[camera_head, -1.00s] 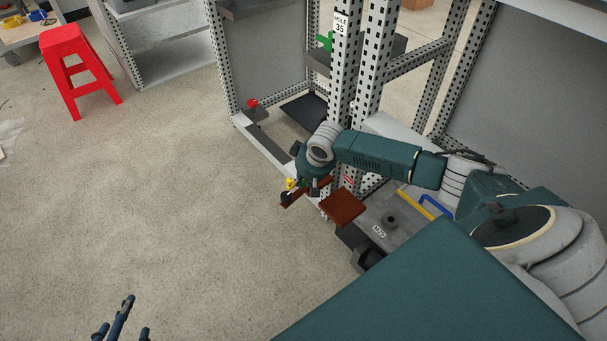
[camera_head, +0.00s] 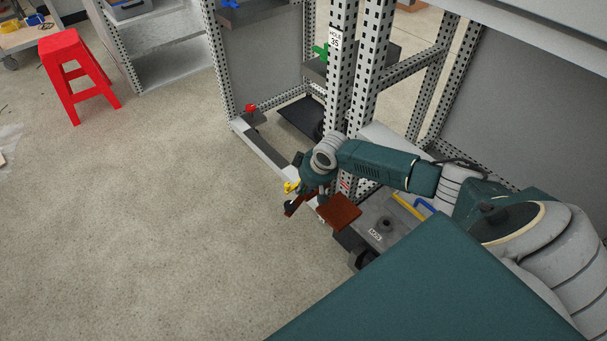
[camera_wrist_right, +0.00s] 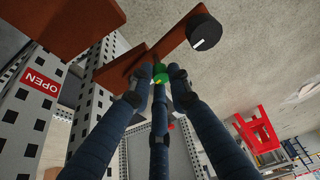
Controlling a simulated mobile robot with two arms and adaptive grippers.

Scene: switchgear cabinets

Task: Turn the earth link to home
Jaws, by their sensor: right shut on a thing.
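The earth link is a reddish-brown bar (camera_head: 296,207) with a black round knob at its outer end. It sits low at the front of the cabinet frame, slanting in the head view. In the right wrist view the bar (camera_wrist_right: 172,42) crosses above my fingertips, with the black knob (camera_wrist_right: 203,32) at its upper right. My right gripper (camera_wrist_right: 160,86) has its blue fingers closed in around a green part at the bar. In the head view my wrist hides much of that grip. My left gripper is out of view.
A fixed brown plate (camera_head: 339,211) lies right beside the link. A red OPEN label (camera_wrist_right: 41,81) is on the perforated post. The post marked HOLE 35 (camera_head: 336,40) stands behind my right wrist. A red stool (camera_head: 72,70) stands far left.

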